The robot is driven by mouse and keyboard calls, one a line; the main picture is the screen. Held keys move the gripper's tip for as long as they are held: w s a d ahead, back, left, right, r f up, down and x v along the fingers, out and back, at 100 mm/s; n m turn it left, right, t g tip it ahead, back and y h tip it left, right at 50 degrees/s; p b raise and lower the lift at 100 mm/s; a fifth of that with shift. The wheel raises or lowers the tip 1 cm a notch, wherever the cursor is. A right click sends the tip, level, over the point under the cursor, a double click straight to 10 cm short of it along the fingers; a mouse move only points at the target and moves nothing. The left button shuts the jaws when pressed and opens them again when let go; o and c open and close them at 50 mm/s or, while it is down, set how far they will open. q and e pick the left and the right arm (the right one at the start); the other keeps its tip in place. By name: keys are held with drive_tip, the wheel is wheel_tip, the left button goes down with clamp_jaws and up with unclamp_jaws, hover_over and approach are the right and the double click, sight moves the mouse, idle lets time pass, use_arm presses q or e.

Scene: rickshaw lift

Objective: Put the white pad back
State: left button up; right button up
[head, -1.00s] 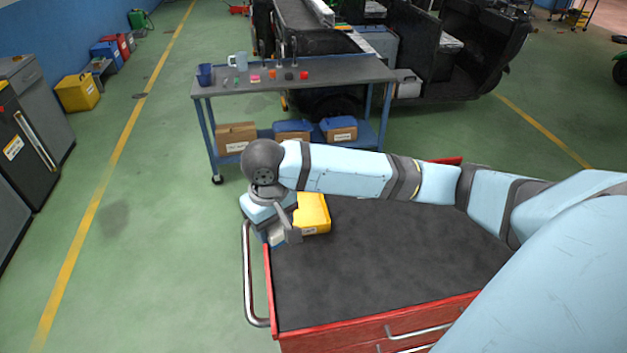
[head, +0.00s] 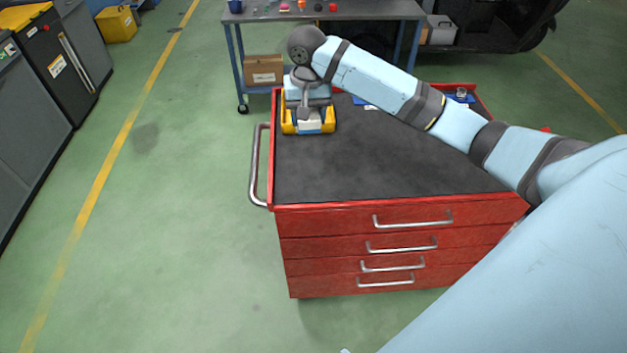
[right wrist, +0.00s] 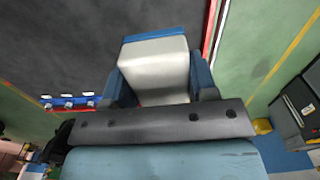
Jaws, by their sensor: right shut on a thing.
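The white pad (right wrist: 155,70), a pale block with a blue strip along its far end, is between the blue fingers of my right gripper (right wrist: 158,88) in the right wrist view. My right gripper (head: 308,108) is shut on it. In the head view the pad (head: 309,125) shows small below the wrist, in front of or over a yellow bin (head: 289,127). The bin stands at the far left of the red tool cart's dark top (head: 390,160). The arm hides most of the bin, and I cannot tell whether pad and bin touch. My left gripper is out of view.
The red drawer cart (head: 340,222) has a raised rim and a side handle (head: 255,165). A blue holder (head: 459,98) sits at its far right. A workbench (head: 350,10) stands behind. The middle of the cart top is clear.

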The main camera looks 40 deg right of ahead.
drive_tip(key=shift+w+d+f+m, duration=0.25)
drive_tip(key=shift+d+f, duration=0.15)
drive_tip(key=shift+f, duration=0.1)
drive_tip(key=shift+w+d+f+m, duration=0.15)
drive_tip(key=shift+w+d+f, duration=0.1)
drive_tip(key=shift+d+f, duration=0.2)
approach(312, 177)
wheel_tip(312, 177, down, 3)
drive_tip(key=shift+w+r+p, duration=0.1)
drive_tip(key=shift+r+p, duration=0.05)
drive_tip(key=shift+p, duration=0.3)
wheel_tip(312, 177, down, 4)
drive_tip(key=shift+f, duration=0.25)
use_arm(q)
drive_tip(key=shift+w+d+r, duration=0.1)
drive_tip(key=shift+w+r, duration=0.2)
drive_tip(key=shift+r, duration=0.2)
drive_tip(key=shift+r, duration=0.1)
use_arm(e)
drive_tip(key=shift+f, duration=0.1)
drive_tip(key=o, duration=0.9)
